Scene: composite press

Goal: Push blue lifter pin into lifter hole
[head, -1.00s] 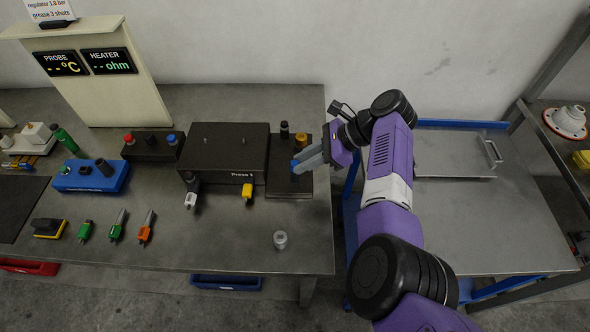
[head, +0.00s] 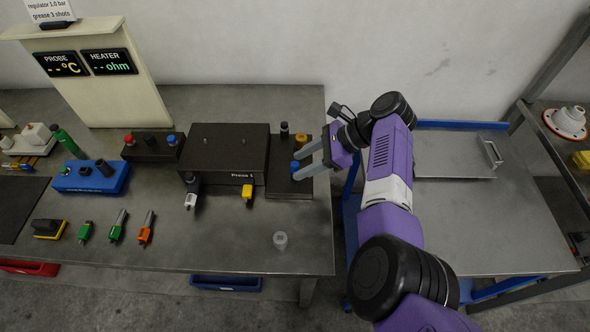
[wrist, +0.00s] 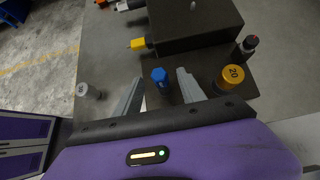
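The blue lifter pin (head: 295,166) stands upright in the dark plate (head: 290,185) at the right side of the press; its blue head also shows in the wrist view (wrist: 160,76). My gripper (head: 300,164) is open, with one grey finger on each side of the pin. In the wrist view the fingers (wrist: 157,84) are apart, with visible gaps to the blue head. The lifter hole is hidden, and I cannot tell how deep the pin sits.
The dark press block (head: 225,150) stands left of the plate. A black pin with a red top (wrist: 245,47) and an orange cap marked 20 (wrist: 231,76) stand close by. A small pale cylinder (head: 280,240) stands near the table's front. The table's front right is otherwise clear.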

